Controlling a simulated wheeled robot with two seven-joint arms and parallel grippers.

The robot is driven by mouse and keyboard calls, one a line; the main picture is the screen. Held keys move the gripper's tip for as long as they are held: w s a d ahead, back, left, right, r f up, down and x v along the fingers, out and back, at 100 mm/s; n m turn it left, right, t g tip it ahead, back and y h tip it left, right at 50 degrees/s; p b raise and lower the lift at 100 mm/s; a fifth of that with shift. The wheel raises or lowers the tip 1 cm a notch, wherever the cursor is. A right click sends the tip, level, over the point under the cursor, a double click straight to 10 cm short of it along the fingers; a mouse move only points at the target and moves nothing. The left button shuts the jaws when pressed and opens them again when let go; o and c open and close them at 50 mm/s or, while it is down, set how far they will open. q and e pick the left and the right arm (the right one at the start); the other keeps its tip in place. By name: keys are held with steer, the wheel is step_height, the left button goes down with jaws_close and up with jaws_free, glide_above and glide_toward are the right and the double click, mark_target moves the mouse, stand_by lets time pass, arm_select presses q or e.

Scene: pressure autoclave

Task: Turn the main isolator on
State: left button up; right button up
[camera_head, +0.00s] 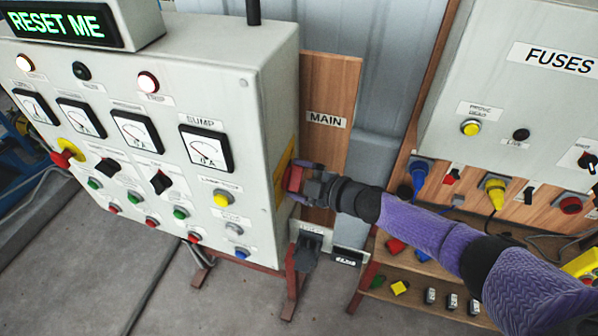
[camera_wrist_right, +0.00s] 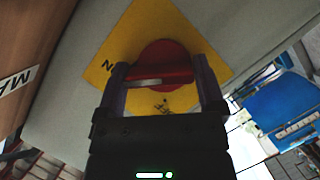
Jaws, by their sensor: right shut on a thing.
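The main isolator is a red rotary handle (camera_wrist_right: 165,70) on a yellow diamond-shaped plate (camera_wrist_right: 115,50), on the side face of the grey control cabinet. In the head view the red handle (camera_head: 293,179) shows at the cabinet's right side, partly hidden by my gripper. My right gripper (camera_head: 305,182) reaches it from the right. In the wrist view the fingers of my right gripper (camera_wrist_right: 165,85) stand on both sides of the handle's red grip bar and are shut on it. My left gripper is not in view.
The grey control cabinet (camera_head: 255,95) carries gauges, lamps and buttons. A wooden board with a MAIN label (camera_head: 326,119) stands behind my right gripper. A FUSES cabinet (camera_head: 510,100) is at the right, above wooden shelves (camera_head: 420,275) with small parts. The floor at lower left is mostly clear.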

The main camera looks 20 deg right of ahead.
steer(key=shift+w+r+m+g+p, duration=0.2)
steer(key=shift+m+g+p, duration=0.1)
steer(key=shift+m, duration=0.1)
stand_by(0.3)
steer(key=o, duration=1)
steer(key=shift+s, duration=0.1)
steer(key=shift+c, duration=0.2)
steer(key=shift+s+d, duration=0.1)
steer(key=shift+d, duration=0.05)
steer(key=v, duration=0.9)
steer(key=shift+s+d, duration=0.2)
